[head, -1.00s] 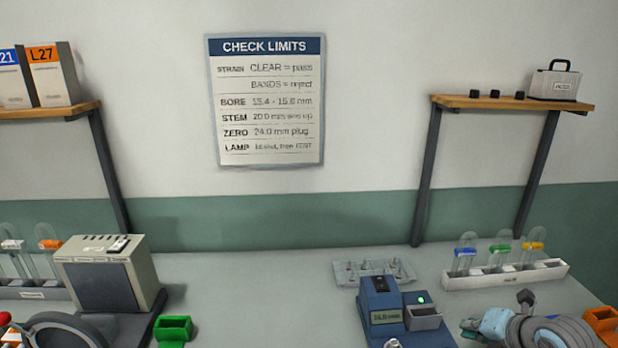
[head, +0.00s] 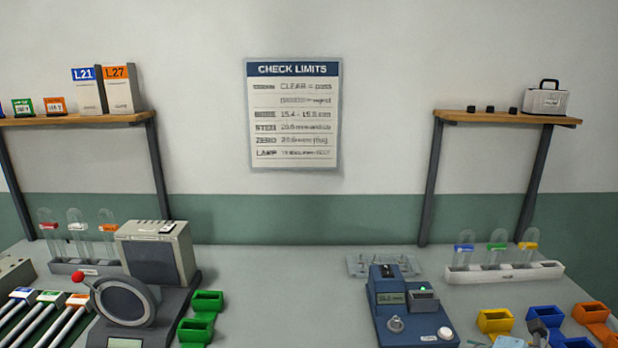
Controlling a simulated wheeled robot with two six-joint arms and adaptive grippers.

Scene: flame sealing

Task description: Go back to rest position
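A small part of what looks like my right arm shows at the bottom edge on the right in the head view, as a light blue piece and a dark grey piece in front of the coloured bins. No fingertips of my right gripper can be made out. My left arm and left gripper are outside the picture. Nothing is seen held.
A blue gauge with a display (head: 388,298) stands right of centre. A grey device with a round dark window (head: 124,300) stands left. Tube racks (head: 520,272) line the back. Green bins (head: 196,330) and a yellow bin (head: 495,320) stand in front. The bench middle is clear.

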